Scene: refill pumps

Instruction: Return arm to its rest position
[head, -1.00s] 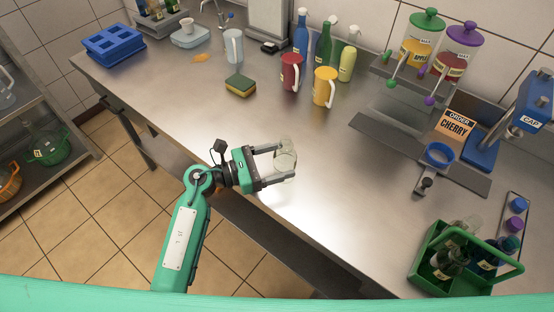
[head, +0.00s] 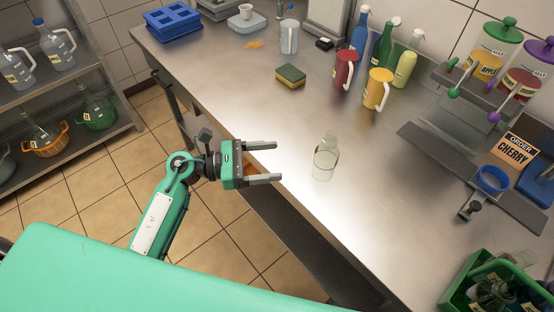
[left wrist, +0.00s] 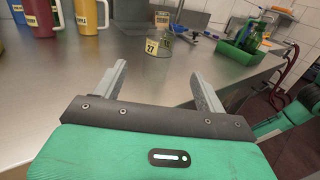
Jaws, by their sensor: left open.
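My left gripper (head: 262,163) is open and empty at the front edge of the steel counter, its fingers pointing right. A clear glass bottle (head: 325,160) stands upright on the counter to the right of the fingertips, apart from them. In the left wrist view the bottle (left wrist: 159,42) stands beyond the two open fingers (left wrist: 158,88), with a label reading 27. My right gripper is not in view; a green part of my own body shows at the right of the left wrist view.
A sponge (head: 290,76), red mug (head: 345,70) and yellow mug (head: 377,90) stand further back. A green crate with bottles (head: 459,290) is at the lower right. An order sign reading CHERRY (head: 516,150) stands behind the blue ring (head: 493,179). Shelving (head: 75,77) is at left.

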